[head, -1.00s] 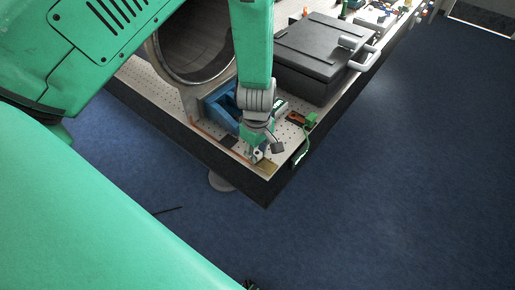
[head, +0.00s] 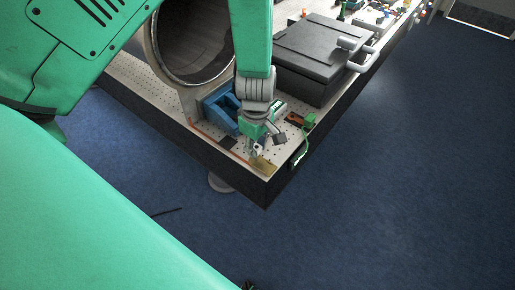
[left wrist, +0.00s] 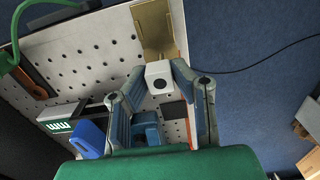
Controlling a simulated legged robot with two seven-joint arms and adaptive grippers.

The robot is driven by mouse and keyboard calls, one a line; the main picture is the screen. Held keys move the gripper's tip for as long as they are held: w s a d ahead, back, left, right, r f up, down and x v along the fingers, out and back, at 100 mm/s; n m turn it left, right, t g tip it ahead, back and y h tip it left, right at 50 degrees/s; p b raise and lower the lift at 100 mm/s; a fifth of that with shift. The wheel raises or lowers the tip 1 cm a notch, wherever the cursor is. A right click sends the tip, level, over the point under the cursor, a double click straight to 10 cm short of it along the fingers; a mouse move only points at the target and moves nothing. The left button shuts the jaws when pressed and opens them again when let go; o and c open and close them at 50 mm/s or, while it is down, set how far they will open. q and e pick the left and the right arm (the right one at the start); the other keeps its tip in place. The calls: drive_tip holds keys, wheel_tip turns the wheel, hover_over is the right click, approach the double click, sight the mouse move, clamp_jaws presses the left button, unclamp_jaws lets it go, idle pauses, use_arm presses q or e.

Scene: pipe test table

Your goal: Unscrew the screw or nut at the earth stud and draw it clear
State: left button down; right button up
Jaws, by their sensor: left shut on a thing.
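My left gripper (head: 258,147) is at the near corner of the table, with its fingers pointing down. It is shut on a small white block with a dark round hole (left wrist: 160,77), seen between the fingertips in the left wrist view. The brass plate (head: 264,165) lies at the table corner beside the fingers; it also shows in the left wrist view (left wrist: 165,45) just beyond the block. I cannot tell whether the block is the nut of the earth stud, or whether it touches the plate. No stud or thread is visible. My right gripper is not in view.
A blue bracket (head: 221,110) and a large metal pipe (head: 190,45) stand close to the arm. A black case (head: 315,55) stands further back. A green cable (head: 300,152) hangs by the table's right edge. Open blue floor lies beyond the corner.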

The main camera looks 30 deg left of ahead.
use_arm(q)
drive_tip(key=shift+r, duration=0.3)
wheel_tip(320, 180, up, 6)
idle(1.1)
